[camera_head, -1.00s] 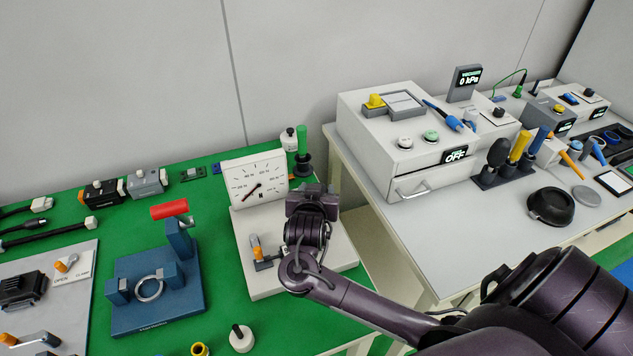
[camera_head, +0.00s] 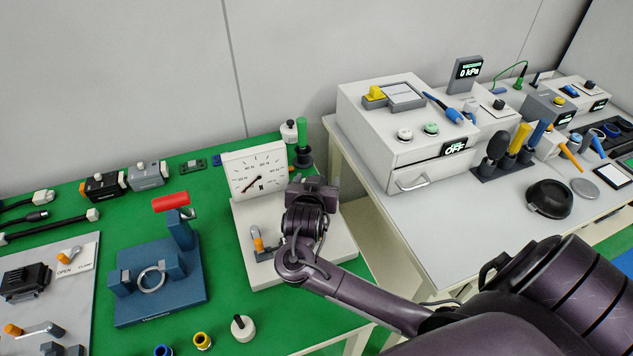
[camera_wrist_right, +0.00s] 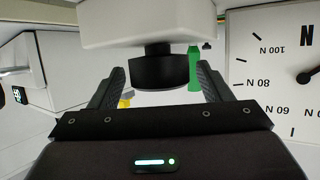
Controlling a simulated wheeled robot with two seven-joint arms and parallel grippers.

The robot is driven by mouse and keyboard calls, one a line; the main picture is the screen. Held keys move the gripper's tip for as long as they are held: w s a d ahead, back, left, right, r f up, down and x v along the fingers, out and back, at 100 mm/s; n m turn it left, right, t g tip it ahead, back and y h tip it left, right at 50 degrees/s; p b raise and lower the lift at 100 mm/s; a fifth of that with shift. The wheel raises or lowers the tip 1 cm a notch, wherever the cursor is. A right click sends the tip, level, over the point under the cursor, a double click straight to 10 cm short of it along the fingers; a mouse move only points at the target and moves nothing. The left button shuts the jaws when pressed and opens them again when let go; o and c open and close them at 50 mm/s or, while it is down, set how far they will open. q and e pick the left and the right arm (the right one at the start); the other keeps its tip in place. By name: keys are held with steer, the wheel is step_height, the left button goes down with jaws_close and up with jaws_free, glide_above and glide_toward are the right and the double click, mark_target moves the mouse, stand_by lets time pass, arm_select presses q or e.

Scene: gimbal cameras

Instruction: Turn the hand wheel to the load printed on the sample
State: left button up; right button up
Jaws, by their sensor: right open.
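The white load tester has an upright dial (camera_head: 254,171) marked in N; its red needle lies toward the lower left in the head view. A black round knob (camera_wrist_right: 160,68), likely the hand wheel, sits under a pale block. My right gripper (camera_wrist_right: 160,88) is open, its fingers on either side of the knob with visible gaps. In the head view my right gripper (camera_head: 316,184) is beside the dial and hides the wheel. I cannot make out a printed load on any sample.
An orange-handled lever (camera_head: 257,240) stands on the tester base (camera_head: 275,272). A blue fixture (camera_head: 160,285) with a red handle is to its left. A green-topped item (camera_head: 302,140) stands behind. The white table (camera_head: 455,225) with instruments is across a gap to the right.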

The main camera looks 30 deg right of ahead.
steer(key=v, duration=0.7)
steer(key=shift+s+a+r, duration=0.2)
steer(key=shift+s, duration=0.05)
stand_by(0.4)
